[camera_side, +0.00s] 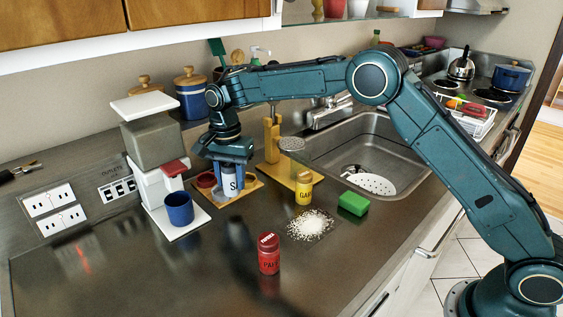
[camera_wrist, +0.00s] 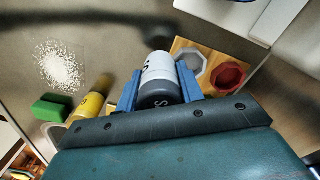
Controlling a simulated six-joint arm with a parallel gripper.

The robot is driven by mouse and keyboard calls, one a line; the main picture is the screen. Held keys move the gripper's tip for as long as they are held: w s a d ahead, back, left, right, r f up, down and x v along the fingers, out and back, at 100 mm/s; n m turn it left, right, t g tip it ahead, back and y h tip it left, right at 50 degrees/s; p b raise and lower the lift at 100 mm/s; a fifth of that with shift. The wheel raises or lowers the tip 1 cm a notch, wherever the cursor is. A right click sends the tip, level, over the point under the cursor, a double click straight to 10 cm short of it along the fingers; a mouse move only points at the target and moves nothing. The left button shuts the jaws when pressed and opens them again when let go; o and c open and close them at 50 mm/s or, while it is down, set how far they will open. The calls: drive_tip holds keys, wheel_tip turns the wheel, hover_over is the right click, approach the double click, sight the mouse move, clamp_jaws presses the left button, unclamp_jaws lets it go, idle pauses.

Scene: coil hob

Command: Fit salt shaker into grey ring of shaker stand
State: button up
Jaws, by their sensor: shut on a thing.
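The salt shaker (camera_side: 231,184), white with a dark grey top and an "S", is held upright between the blue fingers of my gripper (camera_side: 231,163). The wrist view shows the shaker (camera_wrist: 156,72) between both fingertips (camera_wrist: 158,88). The wooden shaker stand (camera_side: 249,187) lies beneath and around it in the side view. In the wrist view the empty grey ring (camera_wrist: 193,64) is just right of the shaker, and the red ring (camera_wrist: 228,75) is further right. The shaker is beside the grey ring, not inside it; its height above the stand is unclear.
A coffee machine (camera_side: 151,145) with a blue mug (camera_side: 179,208) stands left of the stand. A yellow shaker (camera_side: 304,190), spilled white grains (camera_side: 310,224) and a green sponge (camera_side: 353,203) are to the right. A red shaker (camera_side: 268,254) stands in front. The front-left counter is clear.

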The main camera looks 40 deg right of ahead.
drive_tip(key=shift+w, duration=2.5)
drive_tip(key=shift+f, duration=1.75)
drive_tip(key=shift+f, duration=0.45)
